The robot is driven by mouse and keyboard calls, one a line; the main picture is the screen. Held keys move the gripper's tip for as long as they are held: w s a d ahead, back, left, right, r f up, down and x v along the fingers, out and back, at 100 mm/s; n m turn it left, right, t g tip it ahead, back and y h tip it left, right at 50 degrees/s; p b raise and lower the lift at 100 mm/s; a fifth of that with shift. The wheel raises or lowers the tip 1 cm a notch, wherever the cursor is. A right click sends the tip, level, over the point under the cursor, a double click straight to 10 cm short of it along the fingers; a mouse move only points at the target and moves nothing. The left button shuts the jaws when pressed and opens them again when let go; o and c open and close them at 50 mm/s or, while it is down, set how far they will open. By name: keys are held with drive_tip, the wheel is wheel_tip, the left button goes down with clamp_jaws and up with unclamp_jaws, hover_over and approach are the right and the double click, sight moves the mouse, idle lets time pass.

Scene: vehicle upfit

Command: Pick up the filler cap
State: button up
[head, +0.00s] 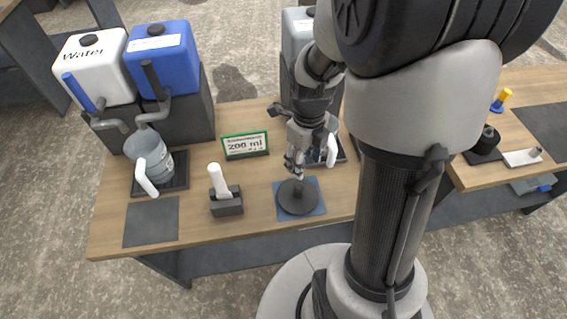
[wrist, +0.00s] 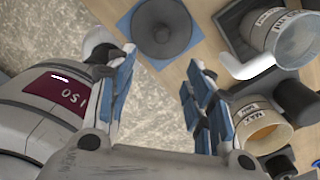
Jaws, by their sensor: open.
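I cannot tell for certain which piece is the filler cap. A dark round piece with a raised centre (head: 298,197) sits on a blue mat near the table's front edge. It also shows at the top of the wrist view (wrist: 163,27), and its shape could also be an upturned funnel. A small black round piece (head: 488,140) stands on a dark pad on the right-hand table. My gripper (head: 294,168) is above and just behind the piece on the blue mat, apart from it. In the wrist view its fingers (wrist: 160,90) are spread with nothing between them.
A white tank (head: 95,70), a blue tank (head: 163,62) and a jug (head: 148,160) stand at left. A holder with a white handle (head: 226,205) and a 200 ml sign (head: 245,146) stand nearby. A handled jug (wrist: 290,40) and amber-filled container (wrist: 262,132) crowd the wrist view's right.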

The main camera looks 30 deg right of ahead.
sight(299, 187)
wheel_tip(299, 187, down, 11)
drive_tip(key=b, duration=0.3)
drive_tip(key=shift+f+b, duration=0.1)
drive_tip(key=shift+b, duration=0.2)
drive_tip(key=f, duration=0.2)
drive_tip(key=f+b, duration=0.1)
drive_tip(key=w+f+b, duration=0.1)
drive_tip(key=f, duration=0.1)
drive_tip(key=shift+f, duration=0.3)
drive_tip(key=shift+s+r, duration=0.1)
drive_tip(key=shift+c, duration=0.5)
clamp_jaws()
